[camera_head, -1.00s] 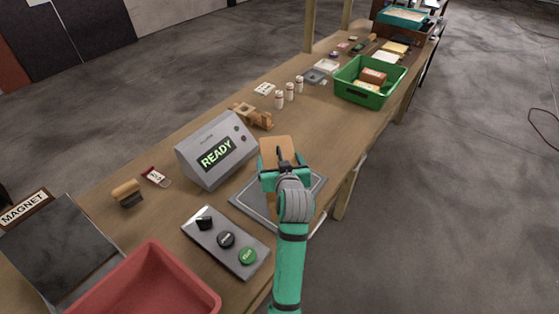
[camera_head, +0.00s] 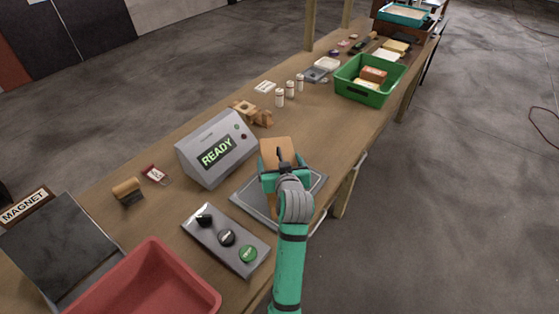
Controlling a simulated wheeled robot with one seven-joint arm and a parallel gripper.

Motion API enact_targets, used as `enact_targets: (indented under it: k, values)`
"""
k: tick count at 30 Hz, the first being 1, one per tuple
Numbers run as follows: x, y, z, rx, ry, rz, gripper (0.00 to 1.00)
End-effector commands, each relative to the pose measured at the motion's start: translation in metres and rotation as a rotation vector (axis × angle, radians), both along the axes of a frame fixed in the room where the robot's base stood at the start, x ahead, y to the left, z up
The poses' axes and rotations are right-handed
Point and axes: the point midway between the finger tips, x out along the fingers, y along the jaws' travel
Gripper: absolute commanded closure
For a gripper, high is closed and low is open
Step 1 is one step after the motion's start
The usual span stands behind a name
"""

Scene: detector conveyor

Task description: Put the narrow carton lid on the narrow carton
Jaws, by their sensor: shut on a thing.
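My gripper (camera_head: 283,168) is over the grey plate (camera_head: 252,208) on the bench, to the right of the READY display box. It is shut on a tan cardboard piece, which looks like the narrow carton lid (camera_head: 277,147); its far part shows beyond the fingers. A little tan surface, perhaps the narrow carton (camera_head: 273,204), shows just left of my wrist above the plate. My gripper and wrist hide most of it, so I cannot tell whether lid and carton touch.
The READY display box (camera_head: 216,150) stands close to the left. A button panel (camera_head: 225,240) and a red bin (camera_head: 150,285) are nearer. Wooden blocks (camera_head: 252,114), small white bottles (camera_head: 280,97) and a green crate (camera_head: 365,95) stand farther along the bench.

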Motion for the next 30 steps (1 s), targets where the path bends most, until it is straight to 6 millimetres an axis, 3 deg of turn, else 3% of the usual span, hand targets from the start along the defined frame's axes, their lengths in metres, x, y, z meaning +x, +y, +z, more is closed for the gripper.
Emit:
enact_targets:
  k: [30]
  values:
    - [0.000,0.000,-0.015,-0.001,0.004,0.000,0.38]
